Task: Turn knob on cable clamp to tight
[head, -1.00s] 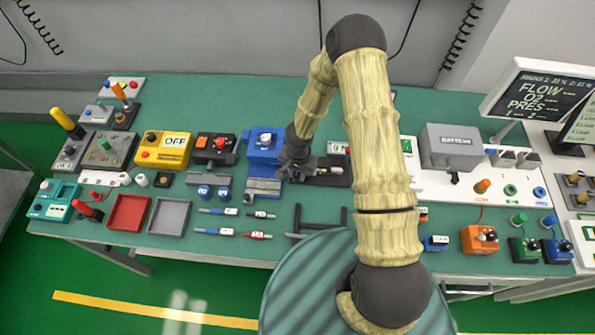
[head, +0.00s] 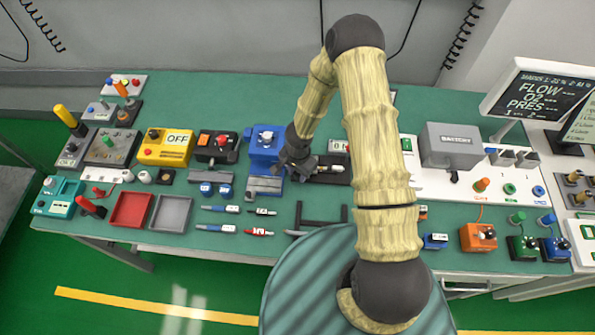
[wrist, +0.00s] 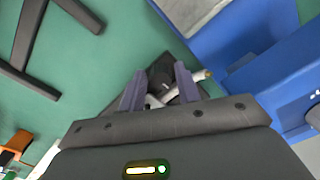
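The cable clamp (head: 331,169) is a dark block with a pale cable-like rod, just right of the blue machine on the green bench; my wrist partly covers it in the head view. In the wrist view a black knob (wrist: 161,71) shows between my two fingers, with the pale rod (wrist: 204,76) beside it. My gripper (wrist: 159,72) has its fingers apart, one on each side of the knob. I cannot tell whether they touch it. In the head view my gripper (head: 297,170) is at the clamp's left end. The knob's marking is not visible.
The blue machine (head: 264,145) stands close on the left in the head view. A black frame (head: 321,219) lies in front. A grey battery box (head: 449,147) stands to the right on a white panel. Pens (head: 220,209) and trays (head: 131,209) lie to the left.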

